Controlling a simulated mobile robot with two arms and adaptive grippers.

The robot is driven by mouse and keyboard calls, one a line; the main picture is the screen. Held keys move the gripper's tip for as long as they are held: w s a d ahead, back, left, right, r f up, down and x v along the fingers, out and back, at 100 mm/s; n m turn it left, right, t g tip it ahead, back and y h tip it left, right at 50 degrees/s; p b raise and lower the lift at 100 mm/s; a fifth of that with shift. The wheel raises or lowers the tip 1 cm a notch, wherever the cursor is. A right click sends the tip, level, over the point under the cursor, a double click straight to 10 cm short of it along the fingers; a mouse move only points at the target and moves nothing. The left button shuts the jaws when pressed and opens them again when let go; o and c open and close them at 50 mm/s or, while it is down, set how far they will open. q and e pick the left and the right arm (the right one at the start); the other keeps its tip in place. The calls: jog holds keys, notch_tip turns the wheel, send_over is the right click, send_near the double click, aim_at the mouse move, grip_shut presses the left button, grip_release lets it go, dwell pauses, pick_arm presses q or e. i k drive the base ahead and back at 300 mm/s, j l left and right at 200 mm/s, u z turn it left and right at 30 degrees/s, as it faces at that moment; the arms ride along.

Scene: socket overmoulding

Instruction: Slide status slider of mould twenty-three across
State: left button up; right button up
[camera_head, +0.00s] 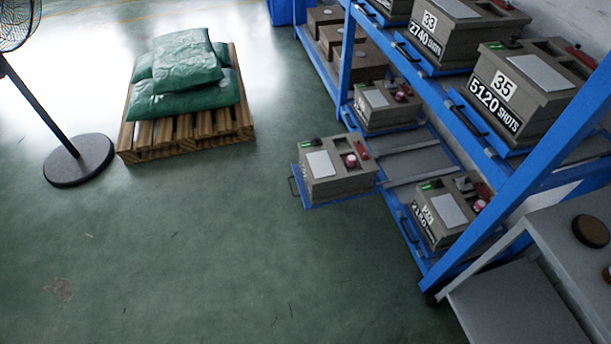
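Neither of my grippers is in view. No number that I can surely read as twenty-three shows. A grey mould (335,180) stands on a blue pull-out tray (350,199) that sticks out of the rack to the left; the number on its side is too small to read. It has a small green strip (303,150) on its top left edge, a white plate and a red-and-white part. A lower-shelf mould (450,235) at the right has a number starting with 2, its second digit unclear, and a green strip (427,186). A third lower mould (386,118) sits behind.
Moulds 33 (455,38) and 35 (520,105) stand on the upper shelf of the blue rack (540,135). A wooden pallet (185,135) with green sacks (190,75), a fan base (78,160) and a grey table (570,240) stand around. The green floor between is clear.

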aim_at(316, 141)
jog(key=i+l+u, duration=0.1)
jog(key=i+u, duration=0.2)
jog(key=i, duration=0.15)
jog(key=i+l+u, duration=0.65)
jog(key=i, duration=0.25)
